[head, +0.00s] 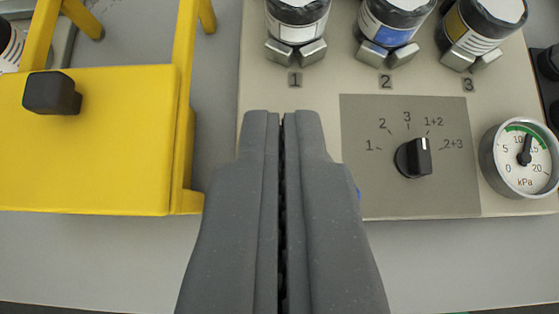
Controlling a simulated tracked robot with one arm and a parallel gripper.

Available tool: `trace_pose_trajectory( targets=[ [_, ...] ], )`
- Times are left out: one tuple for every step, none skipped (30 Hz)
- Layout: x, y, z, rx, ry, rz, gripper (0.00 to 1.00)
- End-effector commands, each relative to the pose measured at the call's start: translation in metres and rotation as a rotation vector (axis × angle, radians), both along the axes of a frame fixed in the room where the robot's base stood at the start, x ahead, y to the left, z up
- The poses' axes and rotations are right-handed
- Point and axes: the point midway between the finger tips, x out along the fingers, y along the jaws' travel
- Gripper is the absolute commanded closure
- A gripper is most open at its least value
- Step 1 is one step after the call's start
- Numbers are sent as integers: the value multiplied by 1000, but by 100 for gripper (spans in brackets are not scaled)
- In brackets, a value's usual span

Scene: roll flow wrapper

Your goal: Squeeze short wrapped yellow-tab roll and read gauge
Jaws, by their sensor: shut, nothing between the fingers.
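My gripper (283,118) is shut and empty, its fingertips pointing up the picture just below the number 1 plate. The wrapped roll at 3 (478,28) stands at the top right and shows a yellow patch on its side. Its top end is cut off by the picture edge. The round kPa gauge (520,172) is at the right edge, with its needle up between 10 and 15, by the green arc. My gripper touches no roll.
Wrapped rolls at 1 (297,20) and 2, the latter with a blue patch (390,36), sit above metal clamps. A black selector knob (413,158) seems turned towards 1+2. A yellow frame with a plate (95,150) and black knob (51,93) stands left.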

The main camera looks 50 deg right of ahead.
Motion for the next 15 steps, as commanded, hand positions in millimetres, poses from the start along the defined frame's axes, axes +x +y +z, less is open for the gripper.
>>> trace_pose_trajectory(
  targets=[
    [-3,7,9,-2,-4,4,100],
    [-6,11,13,-2,-4,4,100],
    [-9,15,17,-1,-3,5,100],
    [-11,19,20,-1,-3,5,100],
    [-14,21,23,-1,-2,4,100],
    [-16,24,27,-1,-1,4,100],
    [-18,26,29,-1,-1,4,100],
    [-19,28,31,0,-2,3,100],
    [-20,30,32,-1,-1,4,100],
    [-21,31,33,-1,-1,4,100],
    [-21,31,34,-1,-1,4,100],
    [-21,32,34,-1,-1,4,100],
    [-22,32,34,-1,-1,4,100],
    [-22,32,34,-1,-1,4,100],
    [-22,32,33,-1,-1,4,100]
  ],
)
